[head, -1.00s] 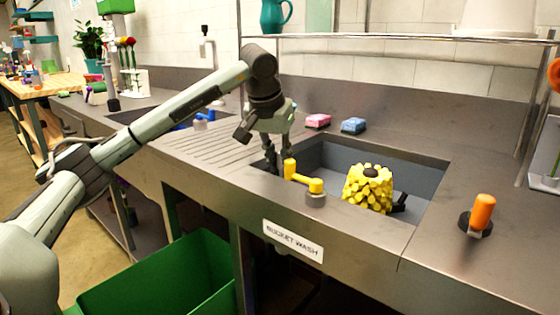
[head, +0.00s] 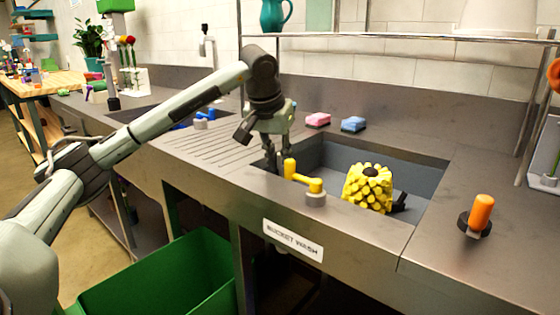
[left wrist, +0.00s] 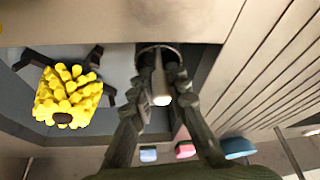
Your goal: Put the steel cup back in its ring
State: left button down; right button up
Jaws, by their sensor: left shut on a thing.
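My left gripper (head: 278,163) is low over the left front corner of the sink, beside a yellow lever (head: 289,169). In the left wrist view my left gripper (left wrist: 162,78) has its fingers close together on the steel cup, whose grey round rim (left wrist: 142,49) shows at the fingertips. A pale rod-like shape lies between the fingers; I cannot tell what it is. In the head view the cup is hidden by the fingers and the sink edge. I cannot make out the ring, nor whether the cup sits in it. My right gripper is not in view.
An orange-handled thing (head: 479,213) stands on the right counter. The grooved drainboard (head: 205,146) left of the gripper is clear.

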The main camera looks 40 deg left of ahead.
pick_arm(q)
jog(key=shift+f, duration=0.3)
jog(key=shift+f, duration=0.35)
jog(key=shift+f+b, duration=0.1)
jog(key=shift+b, duration=0.2)
jog(key=shift+f, duration=0.5)
jog(key=c, duration=1.4)
grip_release()
jog(key=v, duration=1.2)
